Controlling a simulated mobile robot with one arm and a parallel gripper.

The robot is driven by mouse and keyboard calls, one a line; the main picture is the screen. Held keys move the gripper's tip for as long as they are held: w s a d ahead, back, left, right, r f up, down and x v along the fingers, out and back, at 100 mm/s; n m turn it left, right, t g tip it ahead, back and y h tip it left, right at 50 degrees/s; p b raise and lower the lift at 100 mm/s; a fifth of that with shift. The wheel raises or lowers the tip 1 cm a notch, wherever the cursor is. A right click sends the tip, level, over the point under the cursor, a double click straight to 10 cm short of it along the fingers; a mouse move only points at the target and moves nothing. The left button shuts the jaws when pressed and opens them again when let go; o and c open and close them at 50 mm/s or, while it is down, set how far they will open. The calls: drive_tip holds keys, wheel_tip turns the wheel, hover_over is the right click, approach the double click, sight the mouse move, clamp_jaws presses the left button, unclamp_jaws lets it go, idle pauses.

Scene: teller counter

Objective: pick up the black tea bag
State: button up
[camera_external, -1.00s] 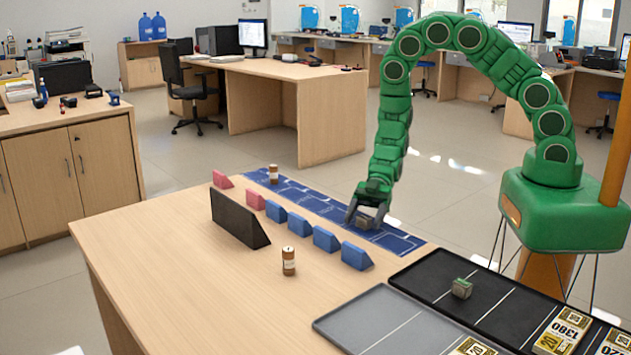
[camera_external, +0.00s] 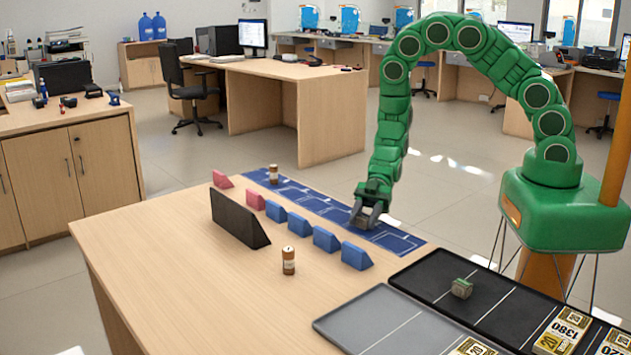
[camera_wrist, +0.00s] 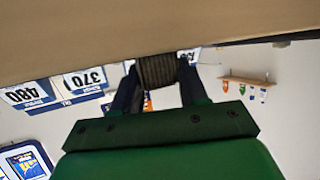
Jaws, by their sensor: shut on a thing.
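My gripper (camera_external: 367,220) is low over the blue printed strip (camera_external: 405,240) on the far side of the wooden counter. Its fingers are closed on a small brownish-grey block, partly hidden between them. In the wrist view this small block (camera_wrist: 157,70) is dark and ribbed, held between both fingertips of my gripper (camera_wrist: 157,78). I cannot tell for sure whether it is the black tea bag, or whether it touches the strip. A similar small block with a green top (camera_external: 461,288) sits in the black tray (camera_external: 435,270).
Blue wedges (camera_external: 326,240), pink wedges (camera_external: 222,180) and a long black wedge (camera_external: 238,219) stand left of my gripper. A grey tray (camera_external: 365,325) lies in front. The counter's near left is clear.

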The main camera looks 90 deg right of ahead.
sight(364, 217)
drive_tip(key=shift+r, duration=0.1)
drive_tip(key=shift+r, duration=4.9)
